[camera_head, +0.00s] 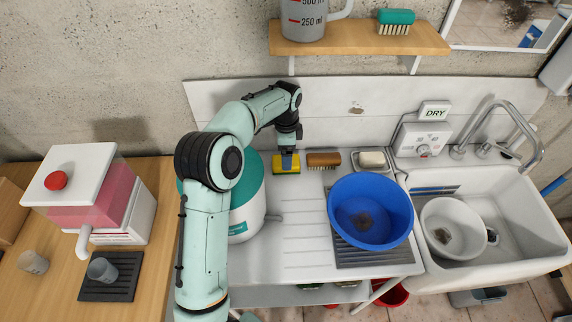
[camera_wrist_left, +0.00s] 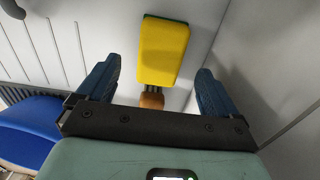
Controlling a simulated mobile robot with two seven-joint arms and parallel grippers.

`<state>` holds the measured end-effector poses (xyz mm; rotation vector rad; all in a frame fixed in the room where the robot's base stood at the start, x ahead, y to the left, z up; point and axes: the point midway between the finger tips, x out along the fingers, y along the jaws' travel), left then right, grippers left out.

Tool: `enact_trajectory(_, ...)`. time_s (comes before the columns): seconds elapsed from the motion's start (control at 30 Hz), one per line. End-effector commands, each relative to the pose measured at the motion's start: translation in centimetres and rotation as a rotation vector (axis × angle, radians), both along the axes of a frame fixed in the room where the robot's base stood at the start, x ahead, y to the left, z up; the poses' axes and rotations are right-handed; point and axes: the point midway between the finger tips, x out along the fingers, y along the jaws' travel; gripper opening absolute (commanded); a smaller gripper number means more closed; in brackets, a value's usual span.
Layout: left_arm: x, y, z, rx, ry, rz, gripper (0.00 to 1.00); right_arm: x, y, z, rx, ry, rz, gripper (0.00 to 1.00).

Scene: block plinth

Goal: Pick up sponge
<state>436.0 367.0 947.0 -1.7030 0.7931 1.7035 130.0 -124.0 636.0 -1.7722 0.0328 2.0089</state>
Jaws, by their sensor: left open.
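The sponge (camera_head: 279,168) is yellow with a green layer and lies on the white drainboard against the splashback. It also shows in the left wrist view (camera_wrist_left: 163,50), its yellow face toward the camera. My left gripper (camera_head: 288,154) is above the sponge in the head view and covers part of it. In the left wrist view my left gripper (camera_wrist_left: 158,66) is open, its blue fingers spread wide, with the sponge beyond and between the fingertips. Nothing is held. My right gripper is in neither view.
A wooden brush (camera_head: 324,159) lies just right of the sponge, then a soap dish (camera_head: 371,168). A blue basin (camera_head: 345,205) stands on the drainboard beside the sink (camera_head: 520,205). A teal-and-white container (camera_head: 250,205) stands near my left arm. A shelf (camera_head: 350,38) hangs above.

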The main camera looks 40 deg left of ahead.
Motion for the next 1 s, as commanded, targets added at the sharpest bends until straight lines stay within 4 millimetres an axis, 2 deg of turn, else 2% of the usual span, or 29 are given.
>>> enact_trajectory(0.4,0.0,0.0,-5.1,0.0,0.003,0.001,0.94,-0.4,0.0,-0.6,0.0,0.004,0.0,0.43)
enact_trajectory(0.67,0.0,0.0,-5.4,0.001,-0.001,0.001,0.94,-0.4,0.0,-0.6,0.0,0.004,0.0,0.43)
enact_trajectory(0.73,0.0,0.0,-5.4,0.001,-0.001,0.001,0.77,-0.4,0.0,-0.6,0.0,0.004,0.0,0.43)
enact_trajectory(0.83,0.0,0.0,-5.4,0.001,-0.001,0.001,0.45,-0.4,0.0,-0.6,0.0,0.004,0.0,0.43)
enact_trajectory(0.87,0.0,0.0,-5.4,0.001,-0.001,0.001,0.39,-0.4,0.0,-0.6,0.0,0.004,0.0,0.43)
enact_trajectory(1.0,0.0,0.0,-5.3,0.001,-0.001,0.001,0.39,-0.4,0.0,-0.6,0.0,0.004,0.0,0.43)
